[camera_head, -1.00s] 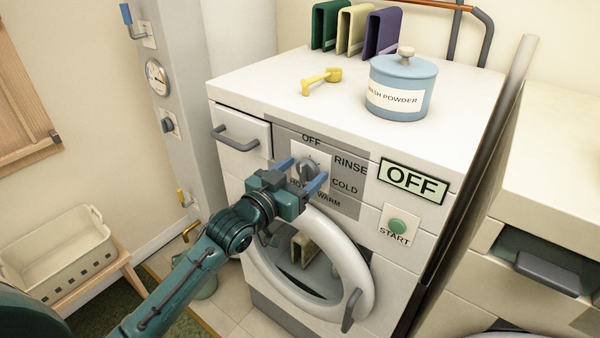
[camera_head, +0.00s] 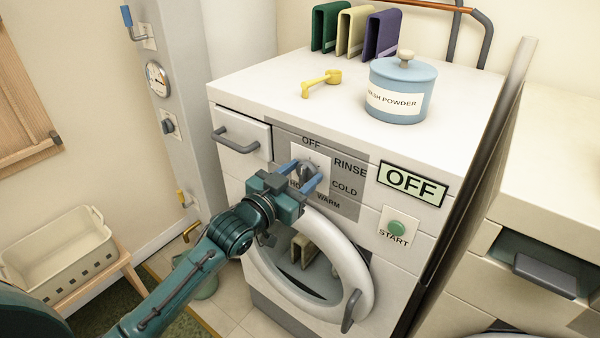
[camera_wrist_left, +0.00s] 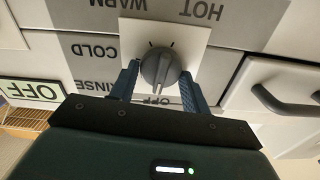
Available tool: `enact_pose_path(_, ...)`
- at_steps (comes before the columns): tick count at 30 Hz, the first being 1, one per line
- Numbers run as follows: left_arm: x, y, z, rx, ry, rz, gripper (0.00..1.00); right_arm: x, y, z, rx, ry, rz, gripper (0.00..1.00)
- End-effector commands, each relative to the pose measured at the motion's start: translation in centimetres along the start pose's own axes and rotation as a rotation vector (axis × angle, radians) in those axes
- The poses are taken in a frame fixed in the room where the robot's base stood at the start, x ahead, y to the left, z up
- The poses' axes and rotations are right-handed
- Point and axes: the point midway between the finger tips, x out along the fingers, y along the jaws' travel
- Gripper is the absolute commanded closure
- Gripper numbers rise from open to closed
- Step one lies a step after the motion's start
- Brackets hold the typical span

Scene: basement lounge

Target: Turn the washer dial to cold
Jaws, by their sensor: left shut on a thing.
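The grey washer dial (camera_head: 308,172) sits on a white square plate on the washer front (camera_head: 232,160), ringed by the labels OFF, RINSE, COLD, WARM and HOT. My left gripper (camera_head: 303,175) is shut on the dial, with one blue finger on each side of it. In the left wrist view, which is upside down, the dial (camera_wrist_left: 160,67) lies between the fingers (camera_wrist_left: 160,85). Its ridge points toward the OFF label, slightly aslant. The COLD label (camera_head: 344,188) is right of the dial. The display (camera_head: 412,182) reads OFF. My right gripper is out of view.
A green START button (camera_head: 397,227) is below the display. The round door (camera_head: 355,262) is under the dial. A drawer handle (camera_head: 237,140) is at upper left. A wash powder jar (camera_head: 402,75) and yellow scoop (camera_head: 322,82) stand on top.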

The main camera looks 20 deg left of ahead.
Motion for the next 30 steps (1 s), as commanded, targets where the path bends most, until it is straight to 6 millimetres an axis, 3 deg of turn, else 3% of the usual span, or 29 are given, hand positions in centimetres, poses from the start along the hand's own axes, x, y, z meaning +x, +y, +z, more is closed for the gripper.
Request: enact_pose_path(30,0.0,0.4,0.1,0.941,-0.001,0.001,0.76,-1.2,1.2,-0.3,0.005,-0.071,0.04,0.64)
